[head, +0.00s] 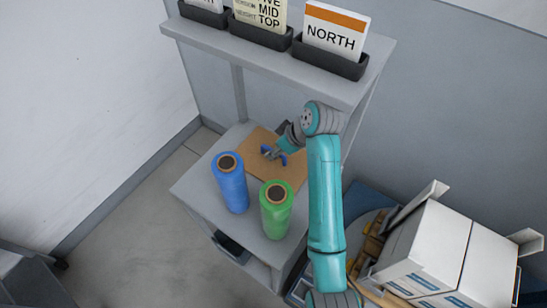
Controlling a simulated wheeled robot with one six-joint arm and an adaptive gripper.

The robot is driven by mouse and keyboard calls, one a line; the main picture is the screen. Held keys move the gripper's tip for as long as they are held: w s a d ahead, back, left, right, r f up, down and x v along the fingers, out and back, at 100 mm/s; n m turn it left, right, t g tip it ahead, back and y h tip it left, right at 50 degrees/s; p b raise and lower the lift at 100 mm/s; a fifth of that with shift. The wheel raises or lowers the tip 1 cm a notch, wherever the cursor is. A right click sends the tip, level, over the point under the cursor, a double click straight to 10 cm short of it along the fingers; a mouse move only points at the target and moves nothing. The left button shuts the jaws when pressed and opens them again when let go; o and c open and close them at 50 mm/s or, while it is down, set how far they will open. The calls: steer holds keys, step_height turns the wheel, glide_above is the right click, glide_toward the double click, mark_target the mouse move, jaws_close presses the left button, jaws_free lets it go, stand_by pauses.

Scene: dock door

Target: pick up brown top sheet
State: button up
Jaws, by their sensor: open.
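The brown top sheet (290,181) lies flat on the grey lower shelf of a stand, towards its back. My gripper (274,157) is above or at the upper part of the sheet, with its fingers apart and nothing seen between them. I cannot tell from this view whether the fingertips touch the sheet. My arm hides part of the sheet's right side.
A blue roll (230,184) and a green roll (276,210) stand upright in front of the sheet. An upper shelf (250,54) with dark card holders, one card reading NORTH (333,32), overhangs behind. White boxes (445,250) stand at right.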

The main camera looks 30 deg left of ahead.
steer(key=shift+x, duration=1.2)
jaws_close()
steer(key=shift+r, duration=0.1)
